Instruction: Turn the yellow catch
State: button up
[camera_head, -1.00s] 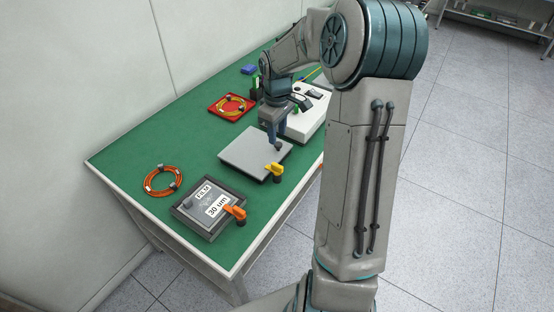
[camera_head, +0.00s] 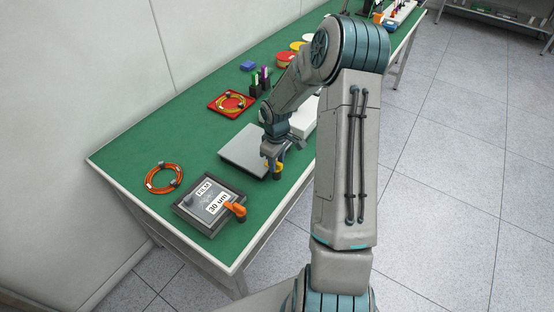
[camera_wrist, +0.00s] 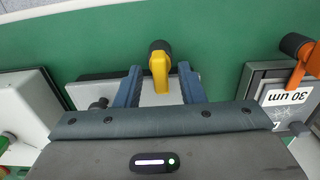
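The yellow catch (camera_wrist: 159,70) shows in the wrist view as a yellow lever on a dark round post. Its lever points over the edge of a flat grey plate (camera_wrist: 175,98). My gripper (camera_wrist: 160,78) is open, with one blue-grey finger on each side of the lever and a gap on both sides. In the head view my gripper (camera_head: 274,168) is at the near right corner of the grey plate (camera_head: 240,152). There it partly hides the yellow catch (camera_head: 280,167).
A framed "30 um" film plate (camera_head: 207,203) with an orange catch (camera_head: 236,209) lies in front. An orange cable ring (camera_head: 164,178) lies at the left. A red tray (camera_head: 231,104), a white box (camera_head: 304,118) and dark holders (camera_head: 260,80) stand farther back.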

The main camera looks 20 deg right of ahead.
grip_shut()
jog(key=shift+m+b, duration=0.35)
jog(key=shift+m, duration=0.05)
jog(key=m+b, duration=0.2)
jog(key=shift+f+m, duration=0.15)
jog(key=shift+m, duration=0.15)
jog(key=m+b, duration=0.3)
jog(key=m, duration=0.1)
jog(key=shift+m, duration=0.3)
jog(key=m+b, duration=0.2)
jog(key=m, duration=0.2)
jog(key=shift+w+r+m+b, duration=0.15)
jog(key=shift+m+b, duration=0.35)
jog(key=shift+m, duration=1.4)
jog(key=shift+r, duration=0.1)
